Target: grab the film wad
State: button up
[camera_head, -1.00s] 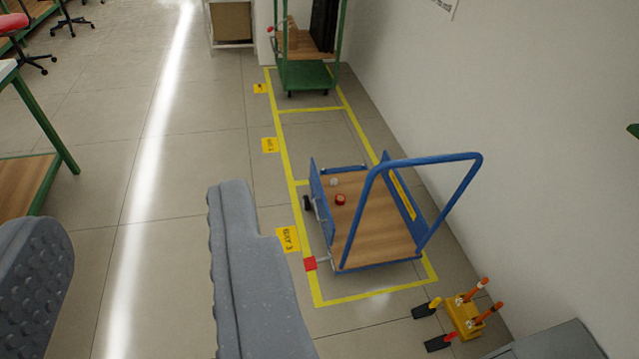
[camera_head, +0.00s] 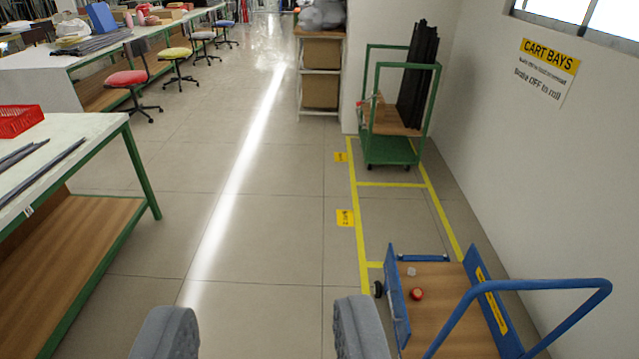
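A small whitish lump (camera_head: 411,271), which looks like the film wad, lies on the wooden deck of the blue cart (camera_head: 440,292) at lower right. It is near the cart's far end, just beyond a small red round object (camera_head: 417,294). It is too small to make out its texture. My gripper (camera_head: 258,325) is open at the bottom edge, with its two grey fingers wide apart and nothing visible between them. The gripper is left of the cart in the picture and on the near side of the lump, well apart from it.
The cart's blue handle (camera_head: 540,284) rises at its right. A green cart (camera_head: 390,150) with dark long pieces stands farther back by the wall. A green-legged table (camera_head: 95,135) is at left. The floor between (camera_head: 250,215) is clear.

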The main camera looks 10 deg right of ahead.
aim_at(411, 272)
jog(key=z, duration=0.05)
jog(key=i, duration=6.35)
jog(key=u, duration=2.95)
